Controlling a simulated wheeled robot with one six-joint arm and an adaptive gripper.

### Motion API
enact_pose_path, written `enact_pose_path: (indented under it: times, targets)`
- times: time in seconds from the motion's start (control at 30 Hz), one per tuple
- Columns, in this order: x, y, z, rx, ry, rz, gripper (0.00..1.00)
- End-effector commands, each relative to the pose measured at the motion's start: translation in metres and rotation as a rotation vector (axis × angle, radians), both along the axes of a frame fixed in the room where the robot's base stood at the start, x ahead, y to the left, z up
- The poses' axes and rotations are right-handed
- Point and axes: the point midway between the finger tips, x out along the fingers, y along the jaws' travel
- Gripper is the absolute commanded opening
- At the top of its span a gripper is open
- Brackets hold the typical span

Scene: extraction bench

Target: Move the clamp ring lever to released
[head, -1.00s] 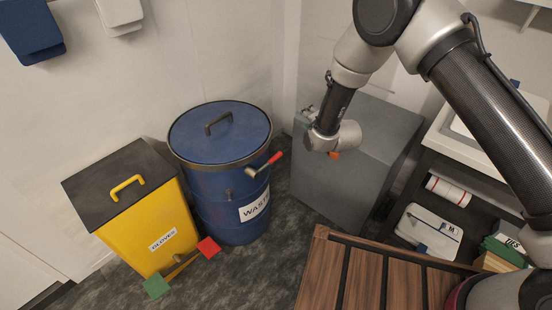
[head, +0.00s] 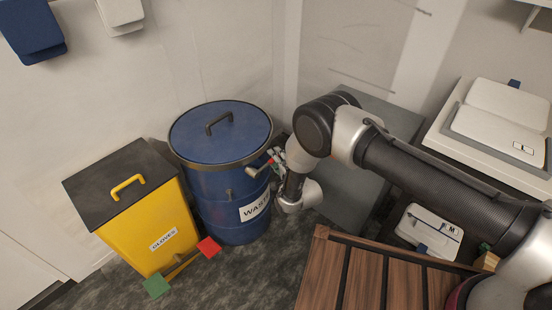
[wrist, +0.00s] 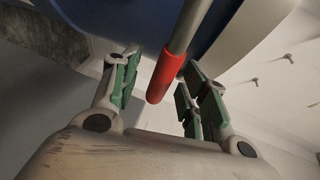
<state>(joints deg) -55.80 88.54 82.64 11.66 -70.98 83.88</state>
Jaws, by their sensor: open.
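The blue waste drum (head: 222,190) stands upright with its lid (head: 220,134) on and a dark clamp ring (head: 232,165) around the rim. The clamp ring lever (head: 262,166) sticks out from the drum's right side, with a red grip partly hidden by my gripper. My gripper (head: 276,158) is at the lever's end, right of the drum. In the wrist view, the lever's red grip (wrist: 165,77) lies between the open green-padded fingers of my gripper (wrist: 155,95), apparently not pinched. The grey lever rod runs up toward the blue drum (wrist: 125,20).
A grey cabinet (head: 345,195) is behind my arm. A slatted wooden bench (head: 385,275) is at the front right.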

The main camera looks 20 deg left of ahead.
Motion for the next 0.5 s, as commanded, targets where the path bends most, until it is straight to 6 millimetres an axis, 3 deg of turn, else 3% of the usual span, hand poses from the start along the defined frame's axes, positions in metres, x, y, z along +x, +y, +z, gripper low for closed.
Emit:
enact_pose_path:
  times: [0.3,0.5]
  targets:
    - [0.0036,0.0035,-0.0005,0.0,0.0,0.0,0.44]
    - [0.0034,0.0034,-0.0005,0.0,0.0,0.0,0.1]
